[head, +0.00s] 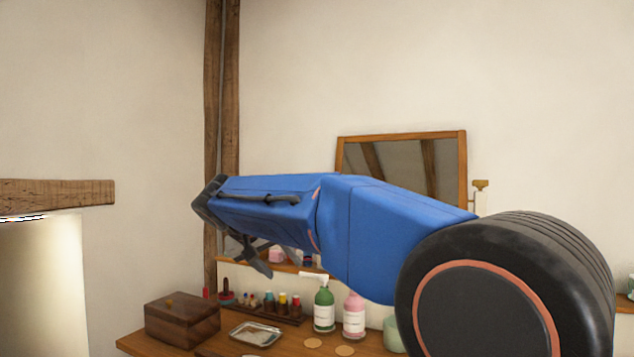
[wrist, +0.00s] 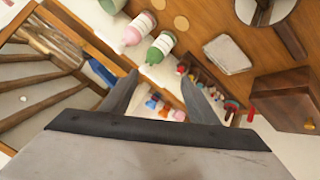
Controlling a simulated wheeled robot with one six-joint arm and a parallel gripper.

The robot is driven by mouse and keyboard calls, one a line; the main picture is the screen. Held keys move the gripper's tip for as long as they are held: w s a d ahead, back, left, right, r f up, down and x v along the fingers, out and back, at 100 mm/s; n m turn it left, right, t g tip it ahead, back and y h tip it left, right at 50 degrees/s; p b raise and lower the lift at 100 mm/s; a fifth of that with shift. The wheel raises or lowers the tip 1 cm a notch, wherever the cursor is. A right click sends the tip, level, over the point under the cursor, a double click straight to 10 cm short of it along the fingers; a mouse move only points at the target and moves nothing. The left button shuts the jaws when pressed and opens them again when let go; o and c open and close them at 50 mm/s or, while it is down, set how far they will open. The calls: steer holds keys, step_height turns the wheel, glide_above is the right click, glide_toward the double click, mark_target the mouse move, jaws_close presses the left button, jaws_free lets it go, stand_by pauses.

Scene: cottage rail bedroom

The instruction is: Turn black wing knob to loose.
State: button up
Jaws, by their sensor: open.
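I cannot make out a black wing knob in either view. A wood-framed tilting mirror (head: 400,136) stands against the wall, its lower part hidden behind my blue arm. A brass-brown knob (head: 480,185) shows at the mirror's right side, above a pale post. The mirror's left side is partly hidden by my arm. My gripper (head: 256,262) points down and away above the dresser top, left of the mirror. In the wrist view my gripper (wrist: 160,84) has its two grey fingers apart with nothing between them that it holds.
On the wooden dresser (head: 140,343) stand a dark box (head: 183,318), a metal tray (head: 256,333), a rack of small bottles (head: 283,309), a green pump bottle (head: 324,308) and a pink bottle (head: 354,315). A lamp shade (head: 40,285) is at left.

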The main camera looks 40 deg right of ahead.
steer(key=w+d+r+m+g+h, duration=0.35)
steer(key=w+d+r+m, duration=0.25)
steer(key=w+r, duration=0.4)
steer(key=w+d+r+m+g+h, duration=0.2)
steer(key=w+d+r+m+h, duration=0.35)
steer(key=w+r, duration=0.45)
steer(key=s+d, duration=0.1)
steer(key=d, duration=0.7)
steer(key=s+d, duration=0.2)
steer(key=d, duration=0.6)
steer(key=shift+s+d+r+m, duration=0.25)
steer(key=shift+d+r+m, duration=0.05)
steer(key=shift+r+m, duration=0.15)
steer(key=c, duration=1.1)
steer(key=shift+o, duration=0.3)
steer(key=shift+s, duration=0.1)
